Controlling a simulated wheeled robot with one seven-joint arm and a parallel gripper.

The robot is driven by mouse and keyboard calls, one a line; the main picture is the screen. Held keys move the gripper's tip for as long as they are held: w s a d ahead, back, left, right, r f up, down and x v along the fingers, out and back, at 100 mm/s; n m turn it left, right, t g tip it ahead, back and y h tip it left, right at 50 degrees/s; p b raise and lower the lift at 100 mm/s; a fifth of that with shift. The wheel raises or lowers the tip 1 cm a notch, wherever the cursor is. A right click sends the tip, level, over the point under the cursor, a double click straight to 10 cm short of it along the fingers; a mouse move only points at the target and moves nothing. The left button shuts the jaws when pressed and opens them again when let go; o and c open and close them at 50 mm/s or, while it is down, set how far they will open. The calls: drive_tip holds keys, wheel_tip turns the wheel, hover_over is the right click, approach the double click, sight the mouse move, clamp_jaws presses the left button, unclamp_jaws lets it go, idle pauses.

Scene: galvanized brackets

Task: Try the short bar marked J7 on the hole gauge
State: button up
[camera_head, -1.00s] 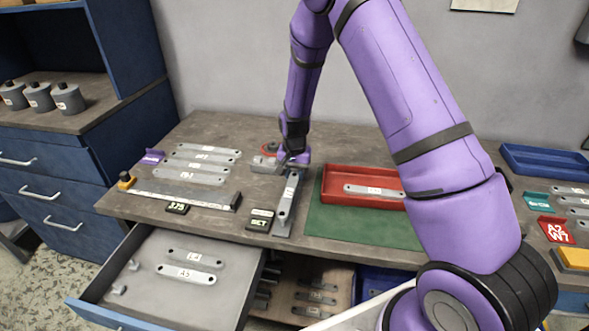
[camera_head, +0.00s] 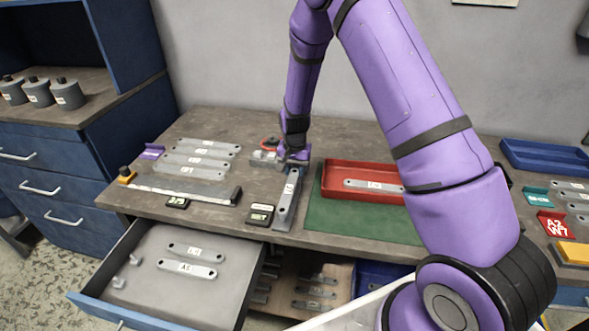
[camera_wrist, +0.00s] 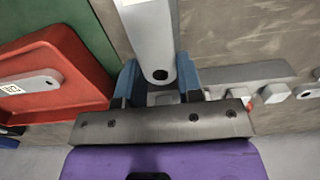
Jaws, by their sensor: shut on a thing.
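My gripper (camera_head: 293,157) is at the middle of the bench, its two blue-grey fingers (camera_wrist: 160,82) on either side of the end of a grey bar. It is shut on this bar (camera_head: 289,190), which points toward the bench's front edge. The bar has a round hole near its gripped end and a white label, too small to read; in the wrist view the bar (camera_wrist: 150,40) runs up the picture. A grey piece (camera_head: 284,217) shows under or just in front of its near end; I cannot tell if they touch. A grey block with stubs (camera_wrist: 245,73), possibly the hole gauge, is beside the fingers.
A red tray (camera_head: 330,190) with a labelled bar stands right on a green mat (camera_head: 335,222). Several bars (camera_head: 195,158) lie left, behind a long ruler-like strip (camera_head: 180,191). Dark tags (camera_head: 260,214) lie in front. An open drawer (camera_head: 160,290) with two bars juts out below.

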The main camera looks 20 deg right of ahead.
drive_tip(key=shift+f, duration=1.3)
idle(1.8)
drive_tip(key=o, duration=1.1)
wheel_tip(320, 180, up, 11)
drive_tip(key=shift+f, duration=0.1)
